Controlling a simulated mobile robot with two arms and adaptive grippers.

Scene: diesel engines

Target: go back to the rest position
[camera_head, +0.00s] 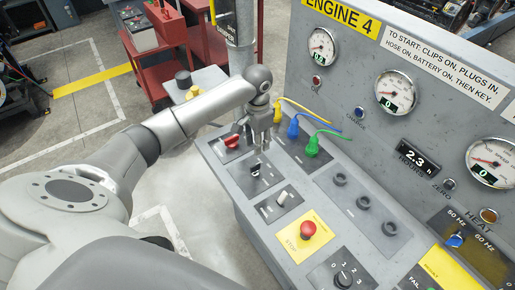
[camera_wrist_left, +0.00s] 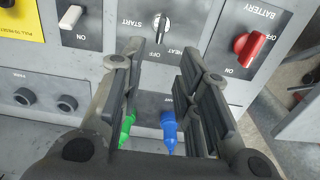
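My left gripper (camera_head: 262,138) hangs fingers-down over the grey sloping console (camera_head: 236,187), between the red battery switch and the coloured plugs. In the left wrist view its two fingers (camera_wrist_left: 158,65) stand apart with nothing gripped between them. A blue plug (camera_head: 293,128) and a green plug (camera_head: 312,146) sit in the console to the right of the gripper. They also show low between the fingers in the wrist view, the blue plug (camera_wrist_left: 169,128) and the green plug (camera_wrist_left: 127,126). A yellow cable (camera_head: 305,107) runs beside the gripper. My right gripper is not in view.
The console carries a red battery switch (camera_head: 232,140), a black start switch (camera_head: 256,169), a white toggle (camera_head: 282,198) and a red stop button (camera_head: 308,230). An upright gauge panel (camera_head: 345,75) stands behind. Red carts (camera_head: 150,65) stand at the back left; open floor lies left.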

